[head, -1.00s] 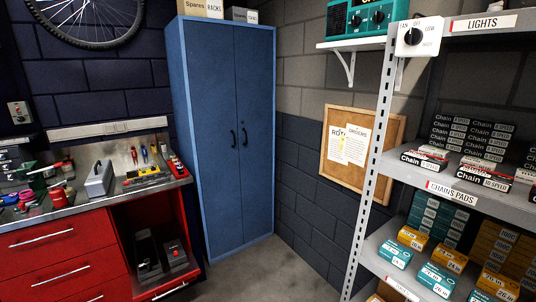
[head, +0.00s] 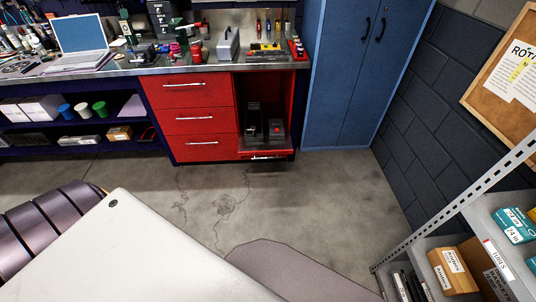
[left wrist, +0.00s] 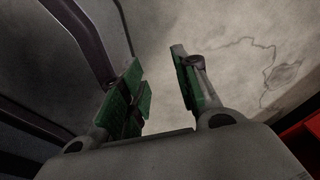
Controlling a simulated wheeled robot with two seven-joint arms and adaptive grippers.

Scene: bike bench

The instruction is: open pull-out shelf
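The pull-out shelf (head: 266,154) is at the bottom of the open bay in the red bench cabinet, with a bar handle (head: 268,158) on its front edge. Two dark machines (head: 253,124) stand in the bay above it. How far out the shelf sits is hard to tell. My left gripper (left wrist: 160,95) shows only in the left wrist view; its green-padded fingers are apart with nothing between them, above the concrete floor. My right gripper is not in view.
Red drawers (head: 198,119) are left of the bay, and a blue cabinet (head: 345,70) stands to its right. A grey shelving rack (head: 455,205) is at the right. The concrete floor (head: 325,205) before the bench is clear.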

